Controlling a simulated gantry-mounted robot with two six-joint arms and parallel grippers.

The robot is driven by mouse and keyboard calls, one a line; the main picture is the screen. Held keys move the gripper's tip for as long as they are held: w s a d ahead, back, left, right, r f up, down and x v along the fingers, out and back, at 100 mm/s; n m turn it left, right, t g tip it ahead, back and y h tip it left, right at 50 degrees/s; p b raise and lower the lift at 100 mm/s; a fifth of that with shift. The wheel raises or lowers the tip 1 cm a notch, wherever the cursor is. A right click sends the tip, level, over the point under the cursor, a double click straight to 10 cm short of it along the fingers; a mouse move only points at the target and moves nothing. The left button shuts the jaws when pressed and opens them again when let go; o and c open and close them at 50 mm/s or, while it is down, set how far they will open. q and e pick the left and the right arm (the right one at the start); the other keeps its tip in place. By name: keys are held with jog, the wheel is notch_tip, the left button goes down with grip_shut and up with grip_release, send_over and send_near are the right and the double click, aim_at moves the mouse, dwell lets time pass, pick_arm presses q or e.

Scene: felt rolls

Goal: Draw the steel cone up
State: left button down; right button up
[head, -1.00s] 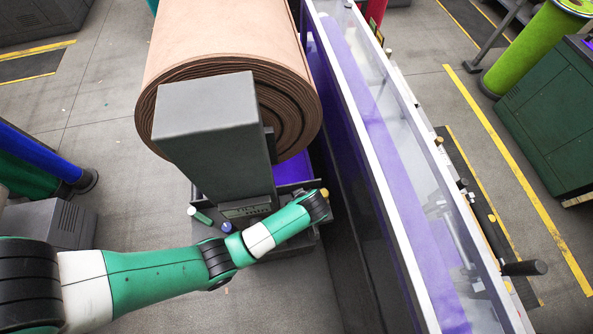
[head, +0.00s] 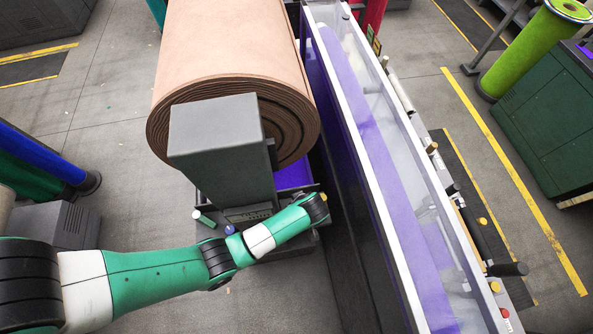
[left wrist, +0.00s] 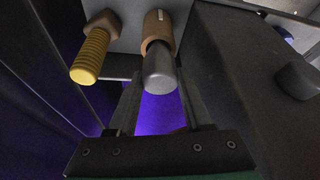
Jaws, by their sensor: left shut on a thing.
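The steel cone (left wrist: 160,75) is a grey, blunt-ended piece sticking out of a bronze collar (left wrist: 157,26) at the top of the left wrist view. My left gripper (left wrist: 158,92) has one finger on each side of it and is shut on it. In the head view my left arm reaches in front of the dark grey stand at the end of a large tan felt roll (head: 235,50). The fingers and the cone are hidden there. My right gripper is in neither current view.
A yellow threaded bolt (left wrist: 90,55) sticks out left of the cone. The grey stand (head: 222,150) rises above my left wrist. A long clear-topped machine with a white rail (head: 375,150) runs close on the right. Open floor (head: 110,130) lies left of the roll.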

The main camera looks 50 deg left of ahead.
pick_arm(q)
jog(key=shift+c, duration=1.5)
grip_release()
jog(key=shift+r, duration=0.15)
jog(key=p+v, duration=0.2)
jog(key=v, duration=0.9)
jog(key=shift+d+r, duration=0.2)
jog(key=shift+s, duration=0.15)
